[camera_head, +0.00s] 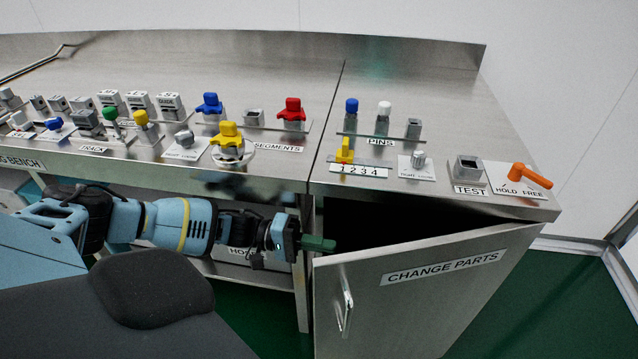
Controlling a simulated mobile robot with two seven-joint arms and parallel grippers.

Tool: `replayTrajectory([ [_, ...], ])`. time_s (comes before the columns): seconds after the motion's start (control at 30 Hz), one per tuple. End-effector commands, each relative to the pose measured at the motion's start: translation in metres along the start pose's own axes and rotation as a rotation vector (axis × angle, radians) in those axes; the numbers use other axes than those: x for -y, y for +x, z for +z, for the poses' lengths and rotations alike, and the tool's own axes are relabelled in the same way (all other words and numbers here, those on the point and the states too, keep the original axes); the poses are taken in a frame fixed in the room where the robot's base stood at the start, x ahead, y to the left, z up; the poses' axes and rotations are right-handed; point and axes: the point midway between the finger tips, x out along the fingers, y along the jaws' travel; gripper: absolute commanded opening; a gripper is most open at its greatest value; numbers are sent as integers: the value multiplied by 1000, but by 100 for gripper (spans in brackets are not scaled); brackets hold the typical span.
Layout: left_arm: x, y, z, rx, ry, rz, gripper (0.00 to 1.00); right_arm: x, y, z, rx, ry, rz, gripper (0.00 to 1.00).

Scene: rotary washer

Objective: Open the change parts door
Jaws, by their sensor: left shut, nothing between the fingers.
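The change parts door (424,293) is a steel panel labelled CHANGE PARTS below the bench at the right. It stands ajar, with a dark gap along its top and left side. Its metal handle (345,302) is near the left edge. My left gripper (328,244) is shut and empty, with its green fingertips at the door's upper left corner, in front of the dark opening. I cannot tell whether the fingertips touch the door. My right gripper is not in view.
The steel bench top (420,75) carries several coloured knobs and labelled parts. An orange lever (530,175) sits at the right corner above the door. Green floor (560,300) is clear to the right of the door.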

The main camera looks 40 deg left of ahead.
Motion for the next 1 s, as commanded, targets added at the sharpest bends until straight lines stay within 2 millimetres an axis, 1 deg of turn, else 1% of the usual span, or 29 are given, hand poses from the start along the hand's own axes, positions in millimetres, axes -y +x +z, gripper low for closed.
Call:
replayTrajectory([
  [0.03, -1, 11, 0, 3, 0, 4, 0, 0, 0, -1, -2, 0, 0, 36],
  [0.2, -1, 39, 0, 2, -1, 4, 0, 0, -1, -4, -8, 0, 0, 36],
  [0.4, 0, 60, 0, 0, -1, 1, 0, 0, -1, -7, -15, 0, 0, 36],
  [0.57, 0, 66, 0, 0, -1, 0, 0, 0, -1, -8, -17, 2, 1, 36],
  [1.0, 0, 68, 2, -4, -2, 1, 0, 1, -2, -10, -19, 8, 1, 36],
])
